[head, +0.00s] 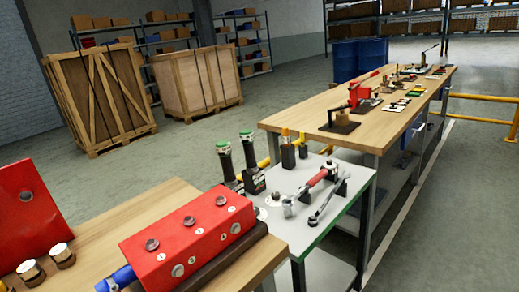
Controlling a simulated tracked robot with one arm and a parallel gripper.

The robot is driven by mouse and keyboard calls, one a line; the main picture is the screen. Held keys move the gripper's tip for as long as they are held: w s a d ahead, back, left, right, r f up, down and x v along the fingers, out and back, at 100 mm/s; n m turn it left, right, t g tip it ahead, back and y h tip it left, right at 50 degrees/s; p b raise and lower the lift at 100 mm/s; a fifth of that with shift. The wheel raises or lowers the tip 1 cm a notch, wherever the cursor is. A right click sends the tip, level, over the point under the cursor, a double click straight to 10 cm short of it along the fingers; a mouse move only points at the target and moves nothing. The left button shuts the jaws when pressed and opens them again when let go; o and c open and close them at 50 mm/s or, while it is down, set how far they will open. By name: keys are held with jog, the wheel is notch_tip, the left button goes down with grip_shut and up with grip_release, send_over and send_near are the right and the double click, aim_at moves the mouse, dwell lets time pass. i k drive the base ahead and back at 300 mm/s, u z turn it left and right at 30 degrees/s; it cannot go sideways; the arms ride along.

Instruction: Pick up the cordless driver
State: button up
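No tool that I can clearly tell as the cordless driver shows in the head view. Two dark upright tools with green tops (250,160) stand side by side at the back left of a small grey-topped bench (335,200); they are too small to identify surely. A red-handled tool (312,187) rests on black supports on the same bench, with a silver wrench (328,200) beside it. My gripper is not in view.
A red block with round fittings (188,240) sits on a wooden bench (140,215) in front. A long wooden bench (300,118) with several tools runs back right. Wooden crates (100,95) stand at the left. A yellow rail (485,97) is at the right. The floor between is clear.

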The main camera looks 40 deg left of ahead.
aim_at(247, 137)
jog(key=u, duration=0.15)
jog(key=i, duration=1.3)
jog(key=u, duration=0.55)
jog(key=i, duration=0.6)
jog(key=u, duration=0.25)
